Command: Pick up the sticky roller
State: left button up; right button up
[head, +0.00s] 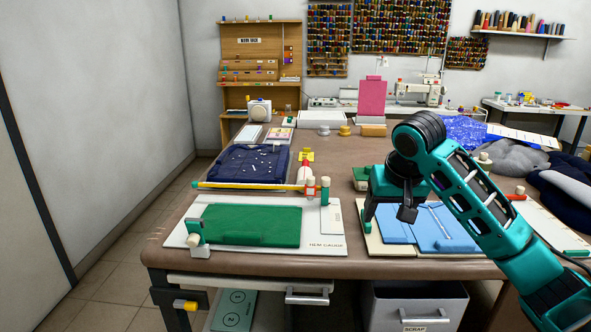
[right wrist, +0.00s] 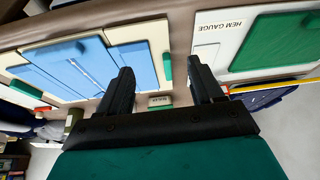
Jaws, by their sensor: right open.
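I cannot pick out the sticky roller with certainty. A small red and white item (head: 304,172) with a yellow top stands behind the yellow rod, beside the lint-specked navy cloth (head: 250,163); its kind is too small to tell. My right gripper (head: 388,211) points down over the table, by the left edge of the board with the folded blue cloth (head: 440,228). In the right wrist view its two black fingers (right wrist: 160,64) are apart with nothing held between them. A small labelled block (right wrist: 160,101) shows beyond the gap. My left gripper is not in view.
A white hem gauge board (head: 325,243) with folded green cloth (head: 250,225) lies at the front left. A yellow rod (head: 250,186) lies along its back. Dark cloth and a blue bundle (head: 463,130) crowd the right. Brown table (head: 345,160) is bare in the middle.

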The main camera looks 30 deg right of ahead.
aim_at(305, 171)
jog(key=i, duration=1.2)
